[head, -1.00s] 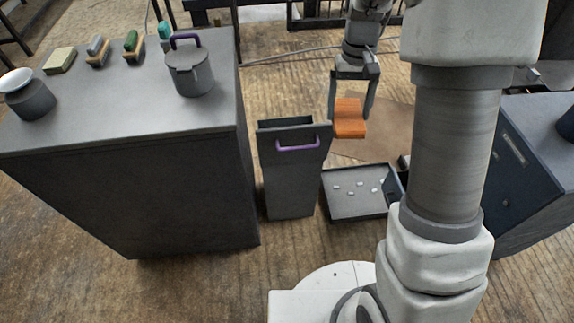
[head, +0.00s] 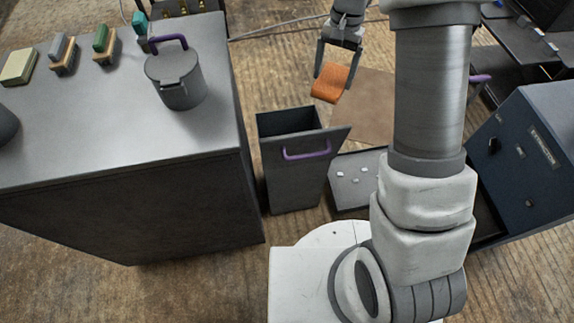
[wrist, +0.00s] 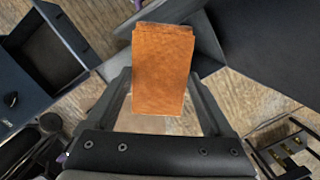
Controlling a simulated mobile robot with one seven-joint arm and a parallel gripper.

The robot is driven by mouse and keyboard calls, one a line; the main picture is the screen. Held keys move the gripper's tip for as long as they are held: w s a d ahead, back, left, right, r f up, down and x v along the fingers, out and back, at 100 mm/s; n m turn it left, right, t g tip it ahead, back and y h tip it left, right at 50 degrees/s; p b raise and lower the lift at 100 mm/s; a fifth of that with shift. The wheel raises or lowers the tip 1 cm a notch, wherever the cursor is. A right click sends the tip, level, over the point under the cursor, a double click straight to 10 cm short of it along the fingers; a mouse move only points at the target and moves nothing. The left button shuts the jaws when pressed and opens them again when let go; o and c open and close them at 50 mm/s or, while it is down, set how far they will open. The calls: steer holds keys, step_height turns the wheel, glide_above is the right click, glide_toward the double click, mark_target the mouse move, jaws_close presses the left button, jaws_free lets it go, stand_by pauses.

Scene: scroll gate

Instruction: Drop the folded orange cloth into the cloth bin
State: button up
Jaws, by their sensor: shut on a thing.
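The folded orange cloth (head: 330,83) is held between the fingers of my gripper (head: 335,75), up in the air. In the wrist view the cloth (wrist: 162,70) fills the space between the fingertips of my gripper (wrist: 163,85). A tall dark grey bin with a purple handle (head: 291,180), which looks like the cloth bin, stands on the floor beside the counter with its top open. The cloth is above and behind the bin's right side in the head view, apart from it. In the wrist view the cloth partly covers the bin's edge (wrist: 207,45).
A grey counter (head: 90,140) at left bears a lidded pot (head: 175,82) and several brushes or blocks. A low tray (head: 352,165) with small white pieces lies right of the bin. A dark blue cabinet (head: 530,160) stands at right. A brown mat (head: 365,105) lies behind.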

steer(key=w+a+f+m+t+b, duration=0.1)
steer(key=w+a+f+m+b, duration=0.1)
steer(key=f+m, duration=0.6)
steer(key=w+a+f+m+t+b, duration=0.1)
steer(key=w+a+f+m+b, duration=0.1)
steer(key=f+m, duration=0.6)
steer(key=w+a+f+m+t+b, duration=0.1)
steer(key=w+a+f+m+b, duration=0.1)
steer(key=f+m, duration=0.6)
step_height(320, 180, down, 6)
steer(key=shift+w+a+f+b, duration=0.1)
steer(key=shift+w+a+b, duration=0.25)
steer(key=shift+a+b, duration=0.5)
steer(key=shift+a, duration=0.15)
steer(key=o, duration=1.1)
steer(key=r+p, duration=0.2)
steer(key=r, duration=0.3)
steer(key=s+d+r+p, duration=0.1)
steer(key=r+p, duration=0.1)
steer(key=r, duration=0.4)
steer(key=s+r+p, duration=0.1)
steer(key=r+p, duration=0.1)
steer(key=r, duration=0.4)
steer(key=shift+s+d+r, duration=0.1)
steer(key=shift+d+r, duration=0.05)
steer(key=shift+d, duration=0.1)
